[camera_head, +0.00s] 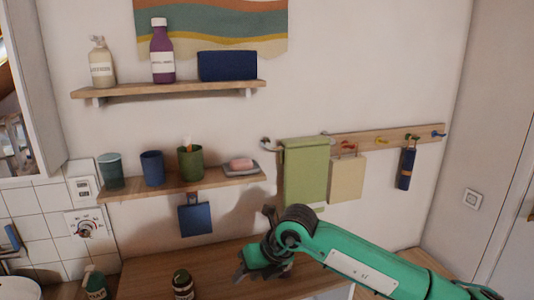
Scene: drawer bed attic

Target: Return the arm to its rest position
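My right arm is green and comes in from the lower right. It reaches over the wooden counter (145,272). Its dark wrist joint is near the middle, and my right gripper (243,272) points down and left, low in front of the wall. The fingers are small and dark, and I cannot tell whether they are open or shut. I see nothing clearly held. My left gripper is not in view.
A dark green jar (182,284) stands on the counter, left of my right gripper. Above are a lower shelf (225,181) with cups and soap, and an upper shelf (170,89) with bottles. A green towel (305,175) hangs behind my arm.

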